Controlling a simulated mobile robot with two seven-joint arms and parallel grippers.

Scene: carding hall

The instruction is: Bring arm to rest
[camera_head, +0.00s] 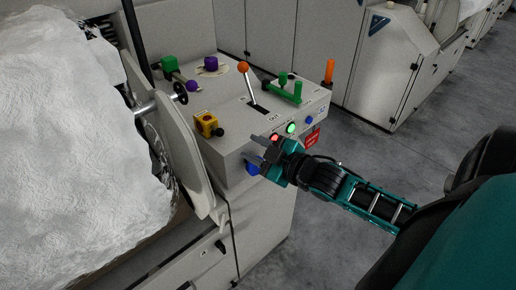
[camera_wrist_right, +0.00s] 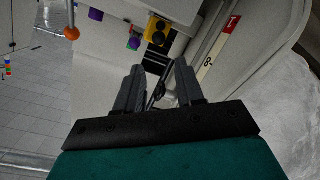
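My right gripper (camera_head: 257,150) is in front of the grey control console (camera_head: 225,118), near its front face and a blue knob (camera_head: 252,169). I cannot tell whether it touches the console. In the right wrist view the gripper's two dark fingers (camera_wrist_right: 158,85) stand apart, with nothing clearly held. A thin dark part shows between them, too dim to name. My right arm reaches in from the right. My left gripper is not in view.
Grey floor (camera_head: 350,150) is open at right.

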